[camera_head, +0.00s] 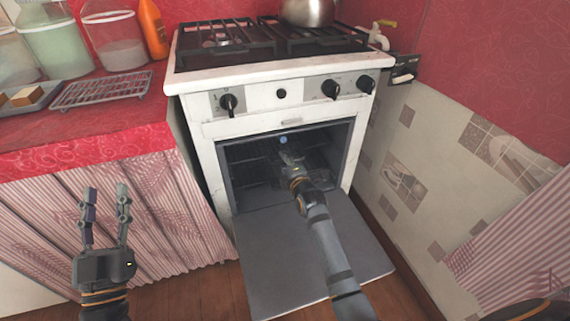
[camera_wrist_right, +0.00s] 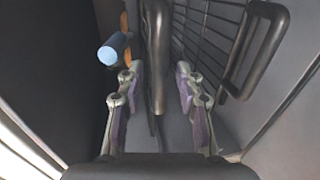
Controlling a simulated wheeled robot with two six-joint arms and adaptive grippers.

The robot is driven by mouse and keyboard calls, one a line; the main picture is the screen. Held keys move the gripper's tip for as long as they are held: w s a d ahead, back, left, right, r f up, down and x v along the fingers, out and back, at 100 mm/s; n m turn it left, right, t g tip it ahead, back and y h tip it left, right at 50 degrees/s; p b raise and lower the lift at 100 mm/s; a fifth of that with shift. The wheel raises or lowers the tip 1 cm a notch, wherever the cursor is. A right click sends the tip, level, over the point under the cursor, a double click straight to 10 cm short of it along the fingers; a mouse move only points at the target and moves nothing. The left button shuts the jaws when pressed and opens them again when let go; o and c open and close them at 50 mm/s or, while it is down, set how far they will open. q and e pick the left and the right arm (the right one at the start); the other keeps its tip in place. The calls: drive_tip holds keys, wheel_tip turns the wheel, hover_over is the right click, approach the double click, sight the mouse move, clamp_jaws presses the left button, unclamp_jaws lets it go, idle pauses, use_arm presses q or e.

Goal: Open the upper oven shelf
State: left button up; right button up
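The white oven (camera_head: 260,110) stands with its grey door (camera_head: 300,255) folded down and its cavity exposed. Dark wire shelves (camera_head: 255,172) are inside, largely blocked by my right arm. My right gripper (camera_head: 287,158) reaches into the cavity. In the right wrist view, its fingers are apart on either side of a dark handle-like bar (camera_wrist_right: 156,50), with visible gaps. A second dark handle (camera_wrist_right: 255,50) is to the right beside wire bars (camera_wrist_right: 205,40). I cannot tell which handle belongs to the upper shelf. My left gripper (camera_head: 105,205) is open and empty before the striped curtain.
A blue-ended cylinder (camera_wrist_right: 112,53) is left of the right gripper. A kettle (camera_head: 307,12) sits on the hob. The red counter (camera_head: 80,125) at left holds a wire rack (camera_head: 100,90), jars and an orange bottle (camera_head: 153,28). A tiled wall (camera_head: 430,180) is close at right.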

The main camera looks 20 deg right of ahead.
drive_tip(key=shift+w, duration=0.1)
clamp_jaws()
idle(0.3)
idle(0.4)
